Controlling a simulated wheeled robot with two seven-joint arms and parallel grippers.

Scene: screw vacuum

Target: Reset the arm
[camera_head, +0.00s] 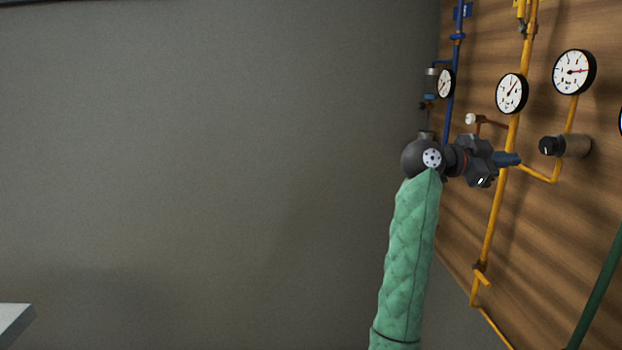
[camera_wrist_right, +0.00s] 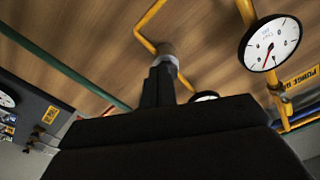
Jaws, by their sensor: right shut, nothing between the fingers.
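My right arm rises in its green quilted sleeve (camera_head: 408,260) in the middle of the head view. My right gripper (camera_head: 516,160) points right toward the wooden panel, with its dark fingers together and nothing held. In the head view the knob with a black cap (camera_head: 551,146) is just right of the fingertips. I cannot tell whether they touch. My left gripper is out of view.
The wooden panel (camera_head: 590,215) carries yellow pipes (camera_head: 490,230), a blue pipe (camera_head: 454,75), a green pipe (camera_head: 598,290) and several gauges (camera_head: 574,72). A small white-tipped valve (camera_head: 471,119) sits close above the gripper. A plain grey wall (camera_head: 200,150) fills the left. A pale edge (camera_head: 14,320) shows lower left.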

